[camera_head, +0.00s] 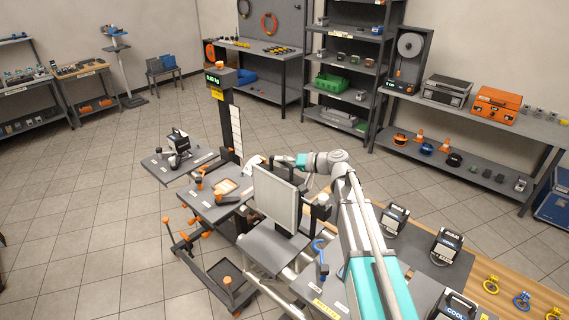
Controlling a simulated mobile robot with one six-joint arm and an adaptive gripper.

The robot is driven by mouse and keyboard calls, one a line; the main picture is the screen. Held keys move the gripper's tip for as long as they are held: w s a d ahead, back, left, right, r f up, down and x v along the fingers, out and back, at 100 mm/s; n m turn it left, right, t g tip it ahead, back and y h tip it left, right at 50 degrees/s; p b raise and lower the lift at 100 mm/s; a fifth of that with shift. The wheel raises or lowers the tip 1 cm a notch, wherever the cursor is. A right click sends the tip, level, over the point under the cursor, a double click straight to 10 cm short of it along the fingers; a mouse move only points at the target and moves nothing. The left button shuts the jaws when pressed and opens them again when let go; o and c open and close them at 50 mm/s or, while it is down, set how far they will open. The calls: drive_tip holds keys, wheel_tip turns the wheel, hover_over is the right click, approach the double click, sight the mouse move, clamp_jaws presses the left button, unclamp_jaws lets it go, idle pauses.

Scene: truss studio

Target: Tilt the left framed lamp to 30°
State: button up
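Several dark box-shaped lamps in frames are in view. One lamp (178,143) stands alone on a grey plate at the left. A lamp (394,217), a second lamp (446,246) and a third lamp (456,307) marked "COOL" stand on the right-hand bench. I cannot tell for sure which one is the left framed lamp, nor read any tilt angle. My arm reaches up from the bottom and bends left. My gripper (270,161) is at its end, above and behind a pale upright panel (277,197), away from all these lamps. Its fingers are too small to read.
The wooden bench (475,278) with a dark mat lies right of my arm. A post with a display (220,78) rises near my gripper. A wheeled stand (228,281) is at the lower left. Shelves (350,70) line the back wall. The tiled floor at left is clear.

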clamp_jaws()
drive_tip(key=shift+d, duration=0.1)
drive_tip(key=shift+s, duration=0.1)
drive_tip(key=shift+s+a+f+n+h, duration=0.15)
drive_tip(key=shift+s+a+n+h, duration=0.05)
drive_tip(key=shift+s+a+n, duration=0.25)
drive_tip(key=shift+s+a+f+n+h, duration=0.15)
drive_tip(key=shift+s+a+n+h, duration=0.15)
drive_tip(key=shift+s, duration=0.25)
drive_tip(key=shift+s+a+f+n+t+h+b, duration=0.2)
drive_tip(key=shift+s+a+f+n+t+h, duration=0.15)
drive_tip(key=shift+s+a+f+n, duration=0.45)
drive_tip(key=shift+s+a+f+n+t+h+b, duration=0.3)
drive_tip(key=shift+s+a+f+n, duration=0.3)
drive_tip(key=shift+s, duration=0.25)
drive_tip(key=shift+a, duration=0.1)
